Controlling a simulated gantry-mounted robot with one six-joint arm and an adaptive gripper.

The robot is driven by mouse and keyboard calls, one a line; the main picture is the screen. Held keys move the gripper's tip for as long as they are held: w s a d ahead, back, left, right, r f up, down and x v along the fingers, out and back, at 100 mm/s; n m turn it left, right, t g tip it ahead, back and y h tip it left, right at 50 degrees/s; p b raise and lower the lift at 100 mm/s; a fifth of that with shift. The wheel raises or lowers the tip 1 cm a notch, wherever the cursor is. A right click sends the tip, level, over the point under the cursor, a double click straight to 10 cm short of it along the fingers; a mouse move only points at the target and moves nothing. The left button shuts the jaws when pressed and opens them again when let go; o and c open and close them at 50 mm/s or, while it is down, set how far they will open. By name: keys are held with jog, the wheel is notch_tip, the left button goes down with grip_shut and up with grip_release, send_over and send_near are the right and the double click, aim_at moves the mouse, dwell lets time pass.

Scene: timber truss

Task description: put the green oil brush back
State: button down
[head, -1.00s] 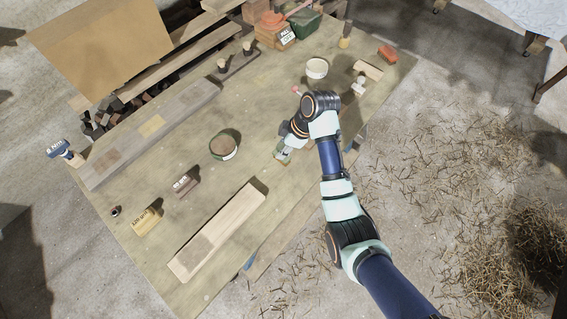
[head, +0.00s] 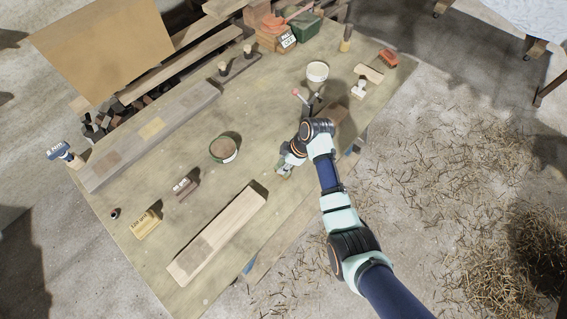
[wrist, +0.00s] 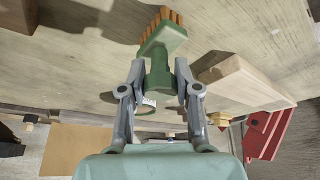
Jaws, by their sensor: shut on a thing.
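The green oil brush (wrist: 161,43) has a green body and orange-brown bristles. In the wrist view it is between the two fingers of my gripper (wrist: 159,78), which is shut on its narrow green part, with the bristles at the top of the picture. In the head view my gripper (head: 286,168) is over the right part of the table, to the right of a round tin (head: 223,149). The brush is largely hidden there by the arm and hard to make out.
A pale board (head: 220,230) lies left of and below my gripper. A yellowish labelled block (head: 145,223) and a small brown block (head: 185,187) are at lower left. A white tub (head: 317,72) and a red block (head: 388,58) stand farther back. Bare tabletop surrounds the round tin.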

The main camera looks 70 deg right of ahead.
jog(key=c, duration=0.8)
grip_release()
jog(key=shift+r, duration=0.25)
jog(key=p+v, duration=0.1)
jog(key=v, duration=1.1)
jog(key=shift+f, duration=0.1)
